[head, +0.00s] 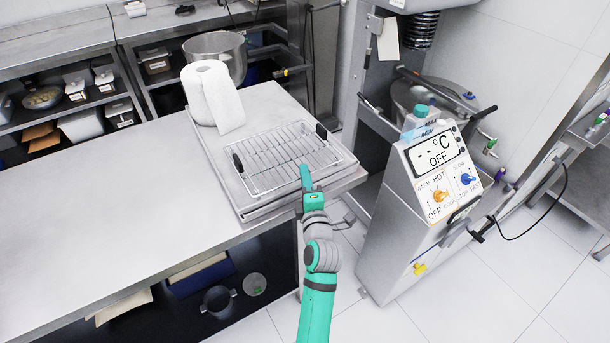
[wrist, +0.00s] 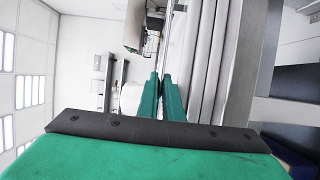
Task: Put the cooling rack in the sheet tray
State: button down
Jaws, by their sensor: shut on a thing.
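The cooling rack (head: 281,166) is a rectangular wire grid with two black handles at its ends, in the head view. It is over a flat grey metal tray, which looks like the sheet tray (head: 263,209), at the right end of the steel counter. I cannot tell whether the rack rests in the tray or is just above it. My gripper (head: 306,180) is at the rack's front right edge. In the wrist view the teal fingers (wrist: 162,98) are closed on a thin metal edge of the rack (wrist: 164,42).
A paper towel roll (head: 208,94) stands behind the rack. A steel bowl (head: 216,55) is on the shelf unit behind. A machine with a control panel (head: 440,170) stands right of the counter, across a narrow floor gap. The counter's left part (head: 95,215) is clear.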

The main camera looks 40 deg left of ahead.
jog(key=shift+f, duration=0.1)
jog(key=c, duration=2.2)
grip_release()
jog(key=shift+w, duration=0.1)
jog(key=shift+d, duration=0.15)
jog(key=v, duration=1.2)
